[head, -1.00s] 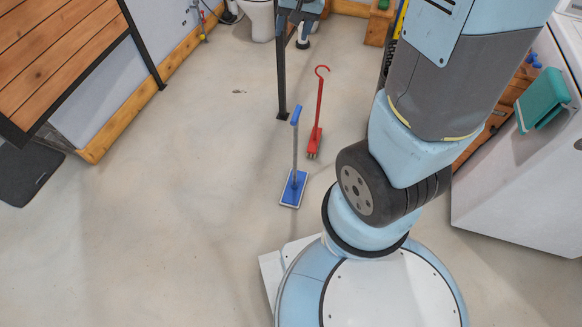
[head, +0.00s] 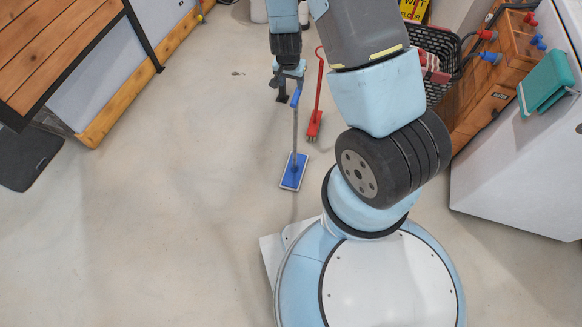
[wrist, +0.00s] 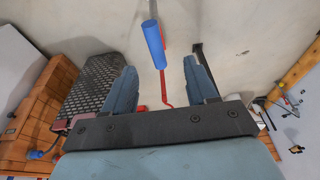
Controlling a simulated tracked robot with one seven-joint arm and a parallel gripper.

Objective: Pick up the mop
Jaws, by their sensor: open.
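The mop (head: 294,171) stands upright on the floor in the middle of the head view, with a flat blue head, a thin grey handle and a blue grip. My gripper (head: 288,78) is at the top of the mop in the head view, close to the blue grip. In the wrist view the mop's blue grip (wrist: 154,45) shows near the open fingertips of my gripper (wrist: 158,70), between their lines. The fingers are apart and do not appear to touch it. Its depth relative to the fingers is hard to tell.
A red hooked brush (head: 315,122) stands just right of the mop; its hook (wrist: 165,90) shows between the fingers in the wrist view. A black basket (head: 431,58), a wooden cabinet (head: 478,100) and a white appliance (head: 512,170) are at right. Floor left of the mop is clear.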

